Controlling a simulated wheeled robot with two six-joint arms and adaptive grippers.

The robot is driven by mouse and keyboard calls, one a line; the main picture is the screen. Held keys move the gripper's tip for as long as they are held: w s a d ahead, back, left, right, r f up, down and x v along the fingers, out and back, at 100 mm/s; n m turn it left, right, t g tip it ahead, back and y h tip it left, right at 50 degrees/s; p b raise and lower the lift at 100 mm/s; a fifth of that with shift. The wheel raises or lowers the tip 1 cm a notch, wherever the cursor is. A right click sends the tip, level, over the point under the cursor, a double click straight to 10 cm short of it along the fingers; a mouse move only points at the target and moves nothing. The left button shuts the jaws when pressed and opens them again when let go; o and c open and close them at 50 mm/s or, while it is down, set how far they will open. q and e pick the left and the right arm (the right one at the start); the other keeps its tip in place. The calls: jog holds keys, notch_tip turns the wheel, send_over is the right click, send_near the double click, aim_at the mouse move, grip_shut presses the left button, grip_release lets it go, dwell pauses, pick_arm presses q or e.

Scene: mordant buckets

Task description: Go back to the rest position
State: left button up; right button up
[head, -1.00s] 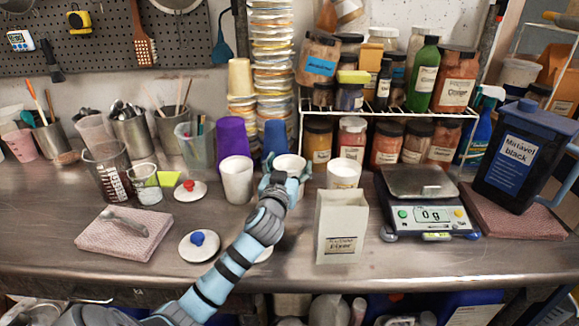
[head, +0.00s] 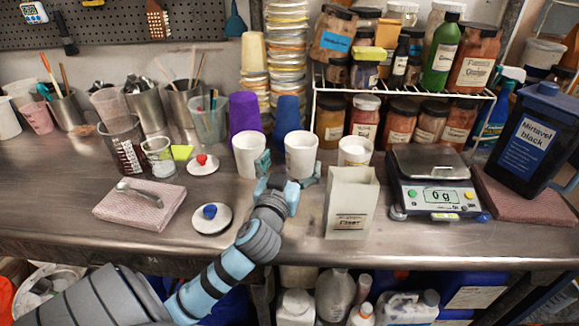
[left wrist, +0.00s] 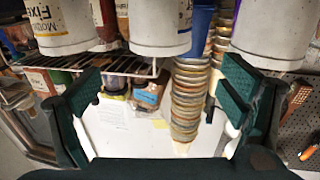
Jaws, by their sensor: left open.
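My left gripper (head: 286,169) is open and empty just in front of a white cup (head: 301,155) on the bench. Its fingers are spread, with the left fingertip overlapping a second white cup (head: 248,153) in the picture. In the left wrist view the two fingers (left wrist: 160,88) stand wide apart with nothing between them. A white cup (left wrist: 160,28) hangs at the top middle of that view, beyond the fingers. I cannot tell whether the fingers touch any cup. My right gripper is not in view.
A white carton (head: 350,203) stands right of my gripper, with a scale (head: 431,190) reading 0 g beyond it. A blue-knobbed lid (head: 211,218) and a folded pink cloth (head: 140,207) lie to the left. Jars stand on a wire rack (head: 400,88). The front bench strip is mostly clear.

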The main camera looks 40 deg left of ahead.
pick_arm(q)
jog(key=shift+v, duration=1.05)
